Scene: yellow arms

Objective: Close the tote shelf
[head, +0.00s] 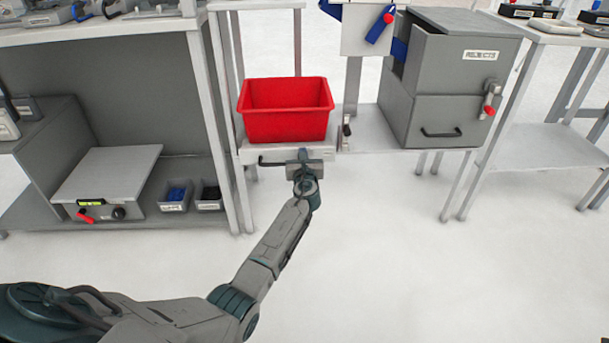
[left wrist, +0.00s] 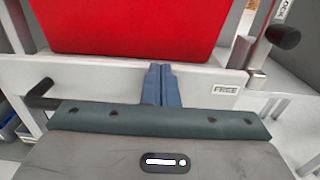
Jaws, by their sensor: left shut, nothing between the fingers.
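The tote shelf (head: 326,150) is a pale tray with a red tote (head: 287,128) standing on it. Its pale front (left wrist: 90,75) fills the middle of the left wrist view, below the red tote (left wrist: 135,25). A dark bar handle (head: 270,162) sticks out from the front's left part; it also shows in the wrist view (left wrist: 42,91). My left gripper (head: 303,158) is shut and empty, right of the handle. Its blue-grey fingertips (left wrist: 161,72) point at the middle of the front and appear to touch it. My right gripper is not in view.
A lever with a dark knob (left wrist: 284,37) stands right of the shelf front. A grey reject cabinet (head: 440,100) stands further right. A workbench with a lower shelf (head: 140,222) is at the left. The floor in front is clear.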

